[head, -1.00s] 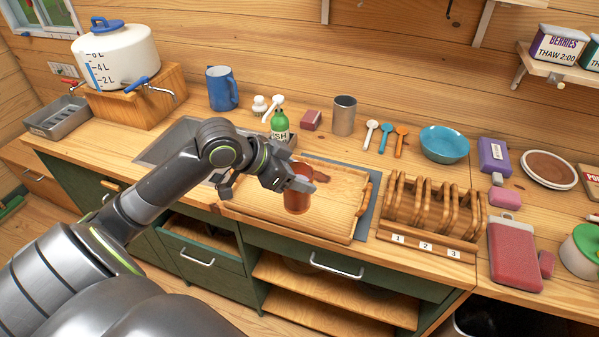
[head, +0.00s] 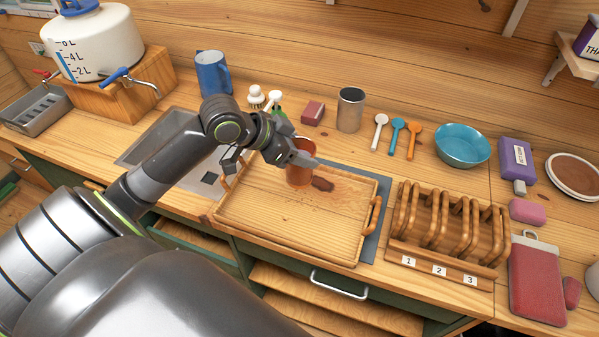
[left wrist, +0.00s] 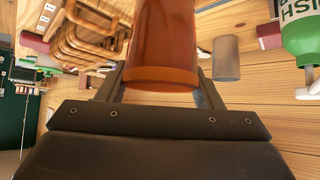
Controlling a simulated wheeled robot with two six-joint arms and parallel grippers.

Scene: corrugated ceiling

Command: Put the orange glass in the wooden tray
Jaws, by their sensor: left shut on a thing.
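The orange glass (head: 299,174) is upright in the head view, over the back part of the wooden tray (head: 245,226). My left gripper (head: 300,158) is shut on it near its upper part. In the left wrist view the glass (left wrist: 164,45) fills the space between the two fingers (left wrist: 160,88). I cannot tell whether its base touches the tray. A dark reddish-brown patch (head: 322,184) shows beside the glass on the tray. My right gripper is in neither view.
A wooden rack (head: 446,230) with numbered slots stands right of the tray. Behind are a metal cup (head: 350,110), several spoons (head: 397,137) and a blue bowl (head: 462,146). The sink (head: 160,138) lies left. The tray's front area is bare.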

